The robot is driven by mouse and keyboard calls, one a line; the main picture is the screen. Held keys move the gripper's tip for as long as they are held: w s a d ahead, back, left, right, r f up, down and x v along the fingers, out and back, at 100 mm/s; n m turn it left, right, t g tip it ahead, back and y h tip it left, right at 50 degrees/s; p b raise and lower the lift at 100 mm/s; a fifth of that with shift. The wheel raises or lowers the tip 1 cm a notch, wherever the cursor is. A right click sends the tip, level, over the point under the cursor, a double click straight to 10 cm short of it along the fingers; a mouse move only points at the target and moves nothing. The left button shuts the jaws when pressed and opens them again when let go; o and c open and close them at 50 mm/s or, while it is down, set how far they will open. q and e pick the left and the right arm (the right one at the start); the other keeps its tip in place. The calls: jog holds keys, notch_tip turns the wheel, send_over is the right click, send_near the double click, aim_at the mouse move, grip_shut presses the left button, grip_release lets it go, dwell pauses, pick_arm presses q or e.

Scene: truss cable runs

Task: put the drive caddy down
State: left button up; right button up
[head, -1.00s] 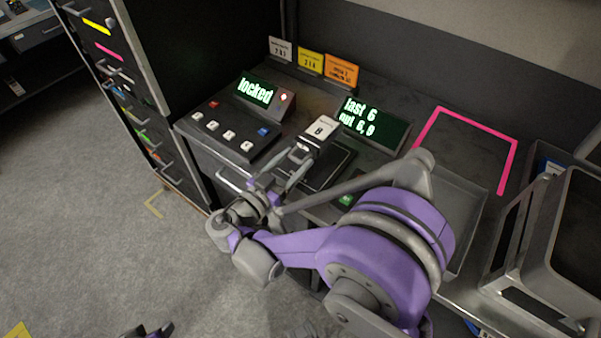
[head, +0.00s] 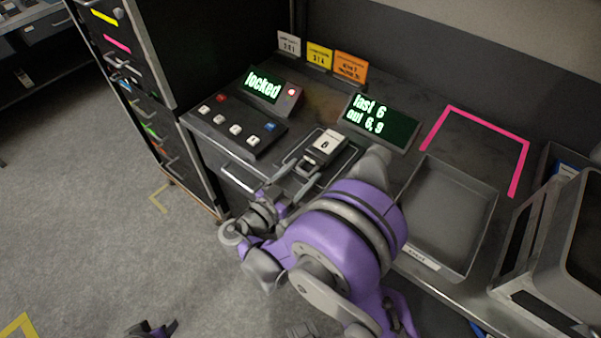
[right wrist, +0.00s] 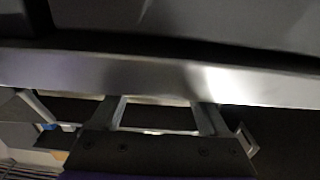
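The drive caddy (head: 327,143), a small dark block with a white numbered label, is at the dark pad (head: 342,163) on the bench, below the "last 6" display. My right gripper (head: 307,170) is just in front of it at the bench's front edge. Its two fingers are spread apart, with the caddy's dark near end close to their tips; contact is unclear. In the right wrist view the fingers (right wrist: 160,104) are also apart, tips near a pale metal edge, and the caddy cannot be made out. Part of my left gripper (head: 152,330) shows at the bottom.
A button box (head: 236,126) with a "locked" display (head: 263,86) stands left of the caddy. An empty grey tray (head: 447,215) lies to the right. A pink outline (head: 487,125) marks clear bench behind it. Coloured cards (head: 319,57) stand at the back.

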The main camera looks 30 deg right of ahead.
jog(key=shift+o, duration=0.8)
jog(key=shift+r, duration=0.2)
jog(key=v, duration=1.2)
jog(key=shift+f, duration=0.15)
